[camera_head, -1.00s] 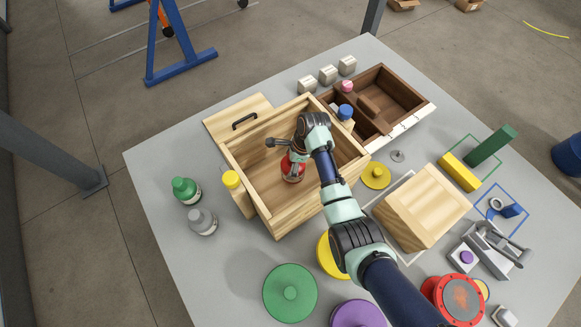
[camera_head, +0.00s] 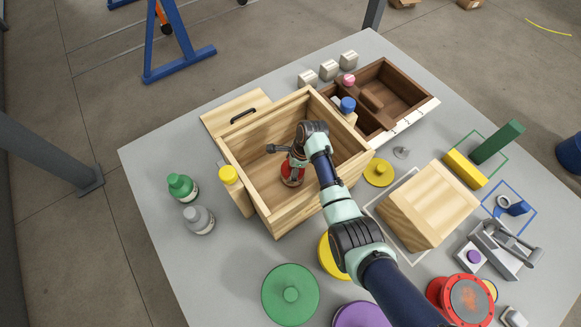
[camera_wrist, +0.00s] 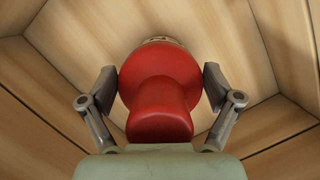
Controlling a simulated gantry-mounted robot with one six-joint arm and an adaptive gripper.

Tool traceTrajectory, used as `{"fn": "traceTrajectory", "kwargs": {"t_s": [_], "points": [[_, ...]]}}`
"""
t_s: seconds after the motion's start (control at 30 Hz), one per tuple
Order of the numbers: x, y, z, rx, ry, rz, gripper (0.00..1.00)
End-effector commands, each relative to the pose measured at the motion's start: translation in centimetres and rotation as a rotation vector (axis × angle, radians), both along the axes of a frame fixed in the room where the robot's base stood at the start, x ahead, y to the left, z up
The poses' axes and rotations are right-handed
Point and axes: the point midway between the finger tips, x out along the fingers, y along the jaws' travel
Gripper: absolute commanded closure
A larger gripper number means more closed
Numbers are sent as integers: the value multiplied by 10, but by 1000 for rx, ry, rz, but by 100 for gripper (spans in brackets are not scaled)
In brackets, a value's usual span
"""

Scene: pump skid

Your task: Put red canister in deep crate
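The red canister (camera_head: 291,173) is upright inside the deep crate (camera_head: 304,214), an open light-wood box near the middle of the table. My gripper (camera_head: 296,160) reaches down into the crate over the canister. In the wrist view, the red canister (camera_wrist: 158,80) sits between the two fingers of my gripper (camera_wrist: 160,82), one against each side of its wide body. Its rounded red top faces the camera, and crate boards show around it. I cannot tell whether its base touches the crate floor.
A yellow-capped container (camera_head: 236,188) stands close by the crate's left wall, and a dark-wood divided box (camera_head: 402,92) lies behind right. A light-wood block (camera_head: 425,207) stands to the right.

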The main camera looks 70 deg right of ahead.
Motion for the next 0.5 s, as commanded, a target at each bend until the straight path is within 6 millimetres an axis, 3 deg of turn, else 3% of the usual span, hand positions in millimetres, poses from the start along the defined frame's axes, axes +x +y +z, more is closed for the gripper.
{"fn": "traceTrajectory", "kwargs": {"t_s": [0.37,0.5], "points": [[0,0,1,0,0,0,0],[-3,-2,20,-2,-1,-1,0]]}}
